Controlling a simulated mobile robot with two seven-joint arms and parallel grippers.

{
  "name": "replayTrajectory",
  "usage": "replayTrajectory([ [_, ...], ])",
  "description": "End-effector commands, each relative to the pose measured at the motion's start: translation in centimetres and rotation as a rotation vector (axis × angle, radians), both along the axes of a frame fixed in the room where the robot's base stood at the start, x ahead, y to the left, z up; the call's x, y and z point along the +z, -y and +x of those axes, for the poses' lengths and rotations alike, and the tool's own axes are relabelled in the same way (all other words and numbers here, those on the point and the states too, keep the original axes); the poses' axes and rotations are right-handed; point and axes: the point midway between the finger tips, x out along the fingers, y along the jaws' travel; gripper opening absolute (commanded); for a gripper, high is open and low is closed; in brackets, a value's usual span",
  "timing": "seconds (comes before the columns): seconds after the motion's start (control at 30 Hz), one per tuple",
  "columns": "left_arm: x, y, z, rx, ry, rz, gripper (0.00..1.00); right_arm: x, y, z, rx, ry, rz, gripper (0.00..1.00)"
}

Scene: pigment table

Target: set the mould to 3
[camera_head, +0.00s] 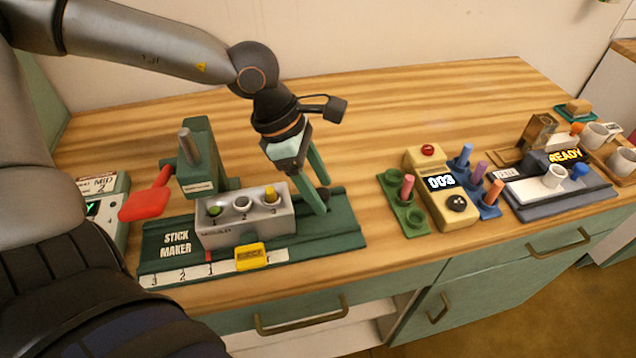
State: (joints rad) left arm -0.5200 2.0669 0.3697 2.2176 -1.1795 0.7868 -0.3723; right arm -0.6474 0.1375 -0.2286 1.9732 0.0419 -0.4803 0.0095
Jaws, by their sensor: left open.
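The grey mould block (246,219) sits on the rail of the green stick maker (345,238). Its top has three holes, marked 1, 2 and 3 as far as I can read, with green in the left one, the middle one pale and yellow in the right one. A small red pointer (208,256) below the block stands close to the 1 on the white scale (175,276), which reads 3, 2, 1 from left to right. My left gripper (321,201) is open, pointing down just right of the block, its fingers near a dark knob partly hidden by them. My right gripper is out of view.
A press with a red lever (147,200) stands behind and left of the block. A yellow tag (250,257) is at the rail's front. The table behind is clear.

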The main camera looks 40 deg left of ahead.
Motion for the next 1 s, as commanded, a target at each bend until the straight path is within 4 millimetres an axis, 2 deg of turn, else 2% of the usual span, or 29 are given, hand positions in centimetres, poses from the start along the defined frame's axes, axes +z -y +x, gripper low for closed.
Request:
replayTrajectory([
  [0.1,0.01,-0.02,0.00,0.000,0.000,0.000,0.61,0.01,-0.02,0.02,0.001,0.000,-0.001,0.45],
  [0.63,0.02,-0.02,-0.03,0.000,-0.001,0.000,0.02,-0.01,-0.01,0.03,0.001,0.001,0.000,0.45],
  [1.0,0.01,-0.01,-0.06,-0.001,-0.002,0.000,0.00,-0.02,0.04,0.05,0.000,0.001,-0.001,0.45],
])
